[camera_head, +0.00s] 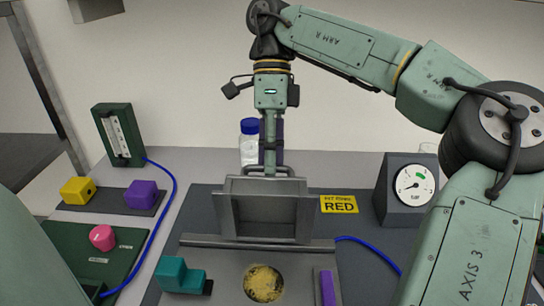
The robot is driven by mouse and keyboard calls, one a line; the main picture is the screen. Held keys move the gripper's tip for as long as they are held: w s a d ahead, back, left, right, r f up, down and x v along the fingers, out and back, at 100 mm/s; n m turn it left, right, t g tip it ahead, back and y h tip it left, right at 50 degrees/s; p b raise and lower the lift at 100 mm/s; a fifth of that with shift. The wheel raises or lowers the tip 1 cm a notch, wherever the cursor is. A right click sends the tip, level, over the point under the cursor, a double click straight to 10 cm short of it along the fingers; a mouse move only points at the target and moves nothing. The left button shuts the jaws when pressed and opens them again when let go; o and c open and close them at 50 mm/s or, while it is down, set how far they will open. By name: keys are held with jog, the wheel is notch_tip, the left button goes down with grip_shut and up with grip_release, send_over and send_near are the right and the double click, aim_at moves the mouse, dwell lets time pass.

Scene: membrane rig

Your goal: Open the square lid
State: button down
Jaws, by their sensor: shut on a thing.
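The square lid (267,216) is a grey metal panel with a raised rim. It stands steeply tilted at the back of a grey plate (222,268), with its recessed face toward me. A bar handle (288,171) runs along its top edge. My gripper (270,168) comes straight down from above and is shut on this handle. The fingertips partly hide the handle's middle. In front of the lid, a round opening (264,283) in the plate shows yellow crumbly material.
A teal stepped block (179,275) and a purple bar (327,288) flank the opening. A gauge box (407,190) stands right. A blue-capped bottle (249,139) is behind my gripper. Yellow (77,190) and purple (141,194) blocks, a pink knob (102,237) and blue hose (168,207) are left.

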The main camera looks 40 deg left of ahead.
jog(key=c, duration=2.1)
grip_release()
jog(key=shift+w+a+f, duration=0.2)
jog(key=shift+w+f, duration=0.05)
jog(key=shift+w, duration=0.2)
jog(key=shift+o, duration=1.3)
jog(key=shift+w+a+f, duration=0.25)
jog(key=shift+o, duration=0.9)
jog(key=shift+s+d, duration=0.1)
jog(key=shift+d+r, duration=0.15)
